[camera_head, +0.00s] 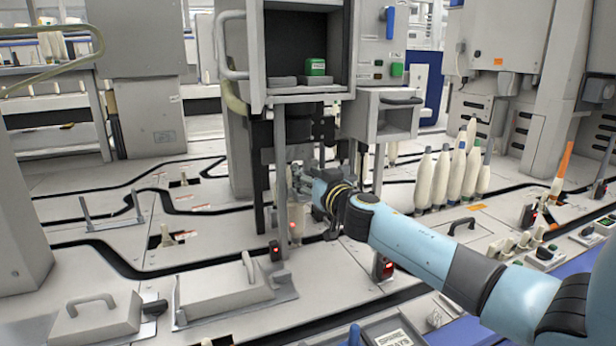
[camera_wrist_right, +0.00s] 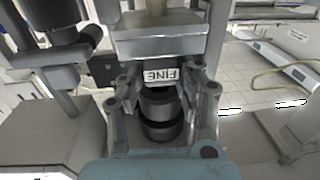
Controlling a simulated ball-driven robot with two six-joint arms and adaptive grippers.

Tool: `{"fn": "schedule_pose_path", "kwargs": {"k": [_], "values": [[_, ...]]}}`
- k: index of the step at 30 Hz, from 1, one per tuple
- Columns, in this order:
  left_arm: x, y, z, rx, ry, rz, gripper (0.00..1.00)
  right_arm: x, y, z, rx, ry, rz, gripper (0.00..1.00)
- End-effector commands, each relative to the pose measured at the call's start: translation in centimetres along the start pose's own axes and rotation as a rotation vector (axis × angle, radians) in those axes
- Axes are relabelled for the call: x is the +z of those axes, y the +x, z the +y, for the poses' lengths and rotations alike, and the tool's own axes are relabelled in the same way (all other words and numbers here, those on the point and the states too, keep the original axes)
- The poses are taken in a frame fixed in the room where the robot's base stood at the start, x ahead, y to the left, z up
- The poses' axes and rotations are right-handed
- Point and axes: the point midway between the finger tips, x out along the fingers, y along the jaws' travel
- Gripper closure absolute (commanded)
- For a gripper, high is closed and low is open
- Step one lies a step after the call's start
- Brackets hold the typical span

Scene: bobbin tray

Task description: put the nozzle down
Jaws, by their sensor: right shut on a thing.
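My right gripper (camera_head: 300,174) reaches in from the right to the front of the grey machine column. In the right wrist view its fingers (camera_wrist_right: 168,84) are shut on the nozzle (camera_wrist_right: 150,47), a grey metal piece with a white label reading "FINE" upside down. A dark ringed cylinder (camera_wrist_right: 162,110) shows between the finger bases. In the head view the nozzle is mostly hidden by the gripper and machine posts; I cannot tell whether it touches a surface. My left gripper is in neither view.
A recess (camera_head: 290,80) above my gripper holds a green box (camera_head: 316,67). Grey posts (camera_head: 282,170) stand close beside my gripper. Several white bobbins (camera_head: 440,180) stand to the right. A handled grey cover (camera_head: 222,290) lies at the front. A black-edged track (camera_head: 130,268) crosses the deck.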

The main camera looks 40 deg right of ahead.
Motion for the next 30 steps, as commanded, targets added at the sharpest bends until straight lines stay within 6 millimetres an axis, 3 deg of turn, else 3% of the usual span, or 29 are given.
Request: {"fn": "schedule_pose_path", "kwargs": {"k": [1, 2, 4, 14, 19, 30], "values": [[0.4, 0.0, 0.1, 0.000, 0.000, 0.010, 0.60, 0.3, 0.0, 0.0, 0.000, 0.000, -0.001, 0.98], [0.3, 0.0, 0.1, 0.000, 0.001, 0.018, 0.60, 0.3, 0.0, 0.0, 0.000, 0.001, -0.001, 0.65], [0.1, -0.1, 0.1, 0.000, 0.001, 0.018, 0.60, 0.1, 0.0, 0.0, 0.000, 0.001, 0.000, 0.56], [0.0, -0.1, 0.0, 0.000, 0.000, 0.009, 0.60, -0.1, 0.0, 0.0, 0.000, 0.000, 0.001, 0.56], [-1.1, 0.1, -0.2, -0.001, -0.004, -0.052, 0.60, -0.9, 0.0, 0.0, 0.000, 0.000, 0.002, 0.56], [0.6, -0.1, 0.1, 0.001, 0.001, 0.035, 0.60, -0.1, -9.1, 0.0, -0.002, -0.003, -0.006, 0.56]]}}
